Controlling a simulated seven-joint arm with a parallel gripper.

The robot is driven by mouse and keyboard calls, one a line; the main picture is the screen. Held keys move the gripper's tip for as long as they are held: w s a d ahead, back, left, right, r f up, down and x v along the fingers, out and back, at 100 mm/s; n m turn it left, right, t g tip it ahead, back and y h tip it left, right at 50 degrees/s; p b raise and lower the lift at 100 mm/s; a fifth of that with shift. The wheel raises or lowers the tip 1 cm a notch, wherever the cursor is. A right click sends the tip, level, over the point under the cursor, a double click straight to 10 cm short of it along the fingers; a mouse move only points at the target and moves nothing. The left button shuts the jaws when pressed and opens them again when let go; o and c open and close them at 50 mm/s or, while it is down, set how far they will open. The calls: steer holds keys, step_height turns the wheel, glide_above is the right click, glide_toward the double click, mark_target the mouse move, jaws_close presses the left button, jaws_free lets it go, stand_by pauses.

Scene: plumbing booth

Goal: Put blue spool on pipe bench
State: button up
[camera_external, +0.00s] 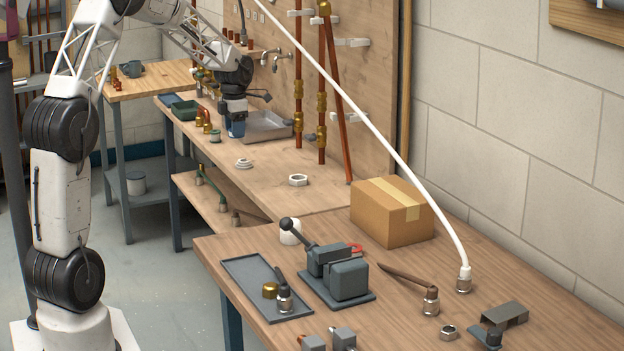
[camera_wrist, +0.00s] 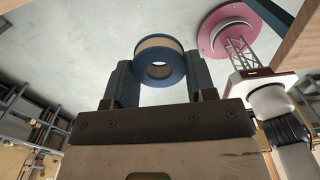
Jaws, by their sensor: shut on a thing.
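The blue spool (camera_wrist: 160,79), a blue ring with a tan winding and a hole through it, sits between the two fingers of my gripper (camera_wrist: 159,84) in the wrist view. My gripper is shut on it. In the external view, my gripper (camera_external: 236,128) points down over the back part of the long wooden bench (camera_external: 265,174), in front of the grey tray. The spool is hard to tell from the dark blue fingers there, and I cannot tell whether it touches the bench top. Copper pipes (camera_external: 298,90) stand against the panel behind this bench.
A grey metal tray (camera_external: 266,128), a green bin (camera_external: 185,110), a small green spool (camera_external: 215,136) and brass fittings stand near my gripper. The front bench holds a vise (camera_external: 338,270) and a cardboard box (camera_external: 385,215).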

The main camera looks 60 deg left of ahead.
steer(key=shift+s+a, duration=0.45)
steer(key=shift+a, duration=0.25)
step_height(320, 180, down, 15)
steer(key=shift+w+d, duration=0.15)
steer(key=shift+d, duration=0.05)
steer(key=shift+w+a+r, duration=0.1)
glide_above(259, 180)
steer(key=shift+w+f, duration=0.15)
steer(key=shift+f, duration=0.55)
steer(key=shift+f, duration=0.15)
steer(key=shift+f, duration=1.6)
steer(key=shift+f, duration=0.15)
steer(key=o, duration=0.9)
